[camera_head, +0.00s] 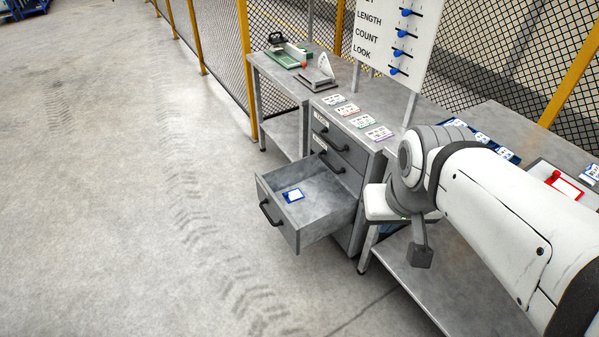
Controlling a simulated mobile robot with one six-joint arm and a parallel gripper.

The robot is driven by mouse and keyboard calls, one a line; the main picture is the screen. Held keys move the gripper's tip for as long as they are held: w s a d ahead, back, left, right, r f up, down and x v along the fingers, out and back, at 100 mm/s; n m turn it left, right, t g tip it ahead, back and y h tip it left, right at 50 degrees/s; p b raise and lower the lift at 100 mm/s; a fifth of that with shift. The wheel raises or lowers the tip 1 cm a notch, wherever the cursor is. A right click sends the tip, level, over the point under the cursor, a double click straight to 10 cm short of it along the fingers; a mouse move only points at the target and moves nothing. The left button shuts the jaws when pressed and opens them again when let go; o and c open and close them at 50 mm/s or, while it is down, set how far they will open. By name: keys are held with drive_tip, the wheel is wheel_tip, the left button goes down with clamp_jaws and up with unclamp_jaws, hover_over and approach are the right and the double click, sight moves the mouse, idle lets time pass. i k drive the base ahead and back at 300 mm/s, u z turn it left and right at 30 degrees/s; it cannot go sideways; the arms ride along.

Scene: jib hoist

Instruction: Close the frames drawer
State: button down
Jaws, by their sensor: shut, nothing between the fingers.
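A grey drawer (328,223) stands pulled well out of the drawer cabinet (352,131) under the bench. It has a dark bar handle (269,213) on its front, and a small blue and white card (293,195) lies inside. Two drawers above it look shut; their labels are too small to read, and I see no label on the open one. My gripper (421,257) is shut and empty, hanging to the right of the open drawer, apart from it. My wrist hides part of the bench behind it.
The bench top holds several cards (348,109), a green-based tool (289,56) and a red-handled item (554,178). A slider board (397,38) and mesh fence stand behind. The floor (150,200) left of the drawer is clear.

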sight(328, 205)
drive_tip(key=z, duration=0.15)
drive_tip(key=i, duration=1.1)
drive_tip(key=u, duration=0.65)
